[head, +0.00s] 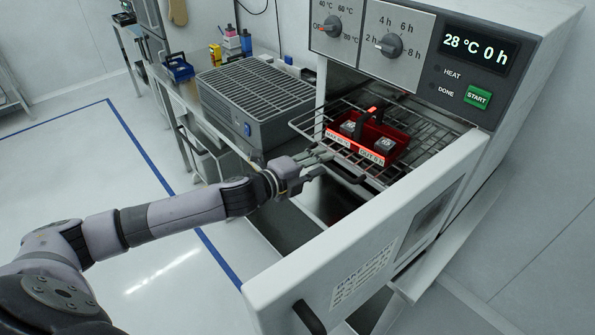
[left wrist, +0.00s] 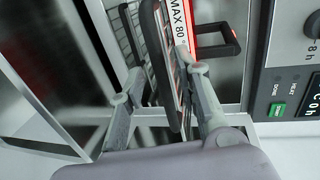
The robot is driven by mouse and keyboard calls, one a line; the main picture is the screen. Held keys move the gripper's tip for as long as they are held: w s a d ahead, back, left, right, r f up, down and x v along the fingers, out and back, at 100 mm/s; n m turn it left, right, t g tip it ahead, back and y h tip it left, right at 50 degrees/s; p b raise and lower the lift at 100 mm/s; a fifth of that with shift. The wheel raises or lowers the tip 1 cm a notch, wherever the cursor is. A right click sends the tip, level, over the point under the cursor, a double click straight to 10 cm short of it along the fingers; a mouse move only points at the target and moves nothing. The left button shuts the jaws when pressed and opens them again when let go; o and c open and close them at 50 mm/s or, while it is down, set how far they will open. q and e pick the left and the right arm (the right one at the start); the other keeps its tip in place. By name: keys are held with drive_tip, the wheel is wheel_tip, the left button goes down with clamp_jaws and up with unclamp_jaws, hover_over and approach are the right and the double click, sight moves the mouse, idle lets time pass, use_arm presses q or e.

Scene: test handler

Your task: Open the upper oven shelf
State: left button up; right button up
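The oven (head: 450,22) stands at the right with its white door (head: 375,235) swung open. The upper shelf, a wire rack (head: 440,125), carries a red tray (head: 405,150) with black-and-grey items in it. A dark handle (head: 345,178) is at the rack's front edge. My left gripper (head: 322,157) is open beside the front left part of the rack, close to the handle. In the left wrist view its two fingers (left wrist: 163,100) are spread, with a dark bar (left wrist: 160,55) between them; contact cannot be told. My right gripper is not in view.
The open door with its black handle (head: 309,318) stands in front of the oven, close to my left arm. A grey slatted box (head: 250,98) is on the bench left of the rack. Open floor (head: 90,170) lies at the left.

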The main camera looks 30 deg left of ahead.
use_arm(q)
drive_tip(key=v, duration=0.9)
drive_tip(key=shift+s+a, duration=0.15)
drive_tip(key=shift+s, duration=0.1)
